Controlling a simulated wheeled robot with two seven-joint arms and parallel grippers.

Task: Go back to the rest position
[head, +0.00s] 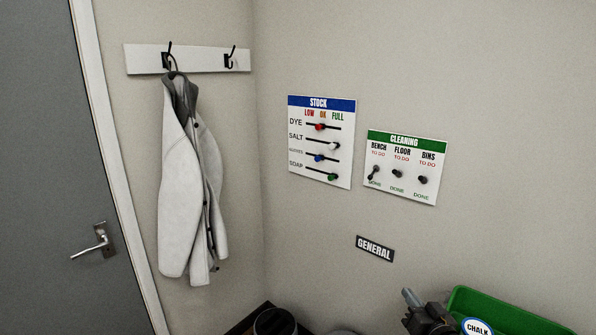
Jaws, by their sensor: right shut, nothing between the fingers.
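My right gripper (410,298) shows at the bottom edge, right of centre, in front of the wall and just left of a green bin. It is dark grey, its fingers are together, and I see nothing held in it. The rest of its arm is cut off by the frame or hidden. My left gripper is not in view.
The green bin (515,310) has a "CHALK" label (477,328). A dark round object (275,321) shows at the bottom. A stock board (294,160), a cleaning board (400,198) and a "GENERAL" sign (375,249) are on the wall. A coat (187,200) hangs beside a door (45,170).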

